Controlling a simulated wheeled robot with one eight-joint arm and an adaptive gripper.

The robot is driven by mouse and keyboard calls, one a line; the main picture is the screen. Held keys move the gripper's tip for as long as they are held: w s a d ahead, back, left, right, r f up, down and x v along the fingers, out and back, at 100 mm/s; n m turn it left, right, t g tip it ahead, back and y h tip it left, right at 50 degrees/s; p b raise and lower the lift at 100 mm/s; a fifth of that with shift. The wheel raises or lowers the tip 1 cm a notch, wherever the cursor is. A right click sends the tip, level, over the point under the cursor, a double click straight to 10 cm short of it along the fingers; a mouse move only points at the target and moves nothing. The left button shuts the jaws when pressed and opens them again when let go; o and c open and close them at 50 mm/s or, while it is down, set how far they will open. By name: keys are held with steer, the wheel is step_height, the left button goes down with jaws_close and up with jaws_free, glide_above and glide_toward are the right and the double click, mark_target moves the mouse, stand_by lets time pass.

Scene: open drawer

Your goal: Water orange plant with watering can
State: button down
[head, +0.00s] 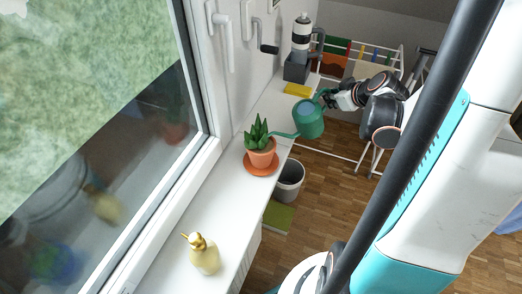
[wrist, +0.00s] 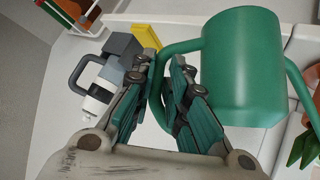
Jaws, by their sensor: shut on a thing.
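The orange plant pot (head: 262,154) holds a spiky green plant (head: 257,132) and stands on an orange saucer (head: 260,169) on the white windowsill. The green watering can (head: 308,119) is in the air beside the sill, its spout reaching left to the pot. In the wrist view the can's body (wrist: 243,65) fills the upper right. My gripper (head: 329,97) is shut on the can's handle, with its fingers (wrist: 166,85) around it. The plant's leaves (wrist: 302,148) show at the right edge of the wrist view. I cannot tell whether water flows.
A gold spray bottle (head: 202,254) stands on the near sill. A yellow sponge-like block (head: 298,90) and a black-and-white appliance (head: 300,45) are at the far end. A drying rack (head: 350,60) is behind.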

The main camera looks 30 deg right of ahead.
steer(key=shift+a+r+p, duration=0.1)
steer(key=shift+r+p, duration=0.35)
steer(key=shift+r, duration=0.5)
steer(key=shift+r+h, duration=0.15)
steer(key=shift+h, duration=0.15)
stand_by(2.9)
steer(key=shift+a+r+n+h+p, duration=0.2)
steer(key=shift+r+p, duration=0.1)
steer(key=shift+r, duration=0.2)
steer(key=shift+a+r+n+h+p, duration=0.1)
steer(key=shift+r+n+p, duration=0.15)
steer(key=shift+r, duration=0.2)
steer(key=shift+f, duration=0.15)
steer(key=f+b, duration=0.1)
steer(key=f, duration=0.1)
steer(key=f+m+y+b, duration=0.1)
steer(key=f+b, duration=0.1)
steer(key=d+f+y+b, duration=0.1)
steer(key=shift+f, duration=0.4)
